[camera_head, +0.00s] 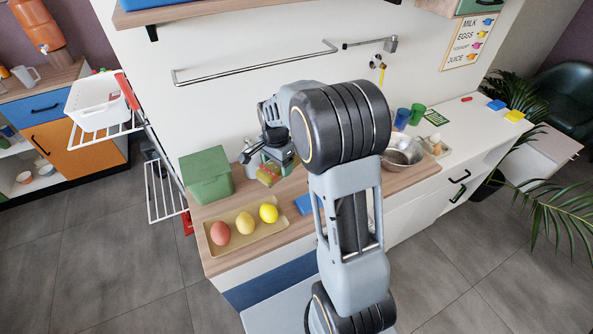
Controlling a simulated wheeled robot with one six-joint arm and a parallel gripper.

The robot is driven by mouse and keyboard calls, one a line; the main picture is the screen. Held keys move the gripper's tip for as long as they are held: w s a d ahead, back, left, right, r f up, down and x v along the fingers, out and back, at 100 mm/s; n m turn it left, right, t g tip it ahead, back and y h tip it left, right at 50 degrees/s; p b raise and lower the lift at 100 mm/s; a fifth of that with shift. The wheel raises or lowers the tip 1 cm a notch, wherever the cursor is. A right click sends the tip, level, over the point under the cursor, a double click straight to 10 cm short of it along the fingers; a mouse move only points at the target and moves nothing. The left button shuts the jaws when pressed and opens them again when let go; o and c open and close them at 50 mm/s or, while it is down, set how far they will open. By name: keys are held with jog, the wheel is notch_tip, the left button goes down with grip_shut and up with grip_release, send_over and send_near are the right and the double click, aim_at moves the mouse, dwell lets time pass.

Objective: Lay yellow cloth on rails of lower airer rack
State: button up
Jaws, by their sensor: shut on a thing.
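My gripper (277,158) is above the wooden counter, partly hidden by my own arm. It is shut on a small yellowish-green piece with a reddish patch (268,175); I cannot tell if this is the yellow cloth. The airer stands at the left with red side parts (128,92). Its lower rack (165,191) has white rails that look bare. My gripper is to the right of that rack, apart from it.
A white basket (90,117) sits on the airer's upper rack. A green box (206,178) and a tray (247,241) with three egg- or fruit-like things stand on the counter between gripper and airer. A metal wall rail (255,66) runs behind.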

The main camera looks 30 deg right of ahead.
jog(key=p, duration=0.1)
send_over(295, 182)
jog(key=f, duration=0.6)
jog(key=shift+a, duration=0.25)
jog(key=f, duration=0.1)
jog(key=f+p, duration=0.1)
jog(key=shift+d+f, duration=0.3)
jog(key=shift+f, duration=0.55)
jog(key=shift+f, duration=0.1)
jog(key=shift+f, duration=0.25)
jog(key=o, duration=0.9)
jog(key=shift+r, duration=0.15)
jog(key=shift+o, duration=0.2)
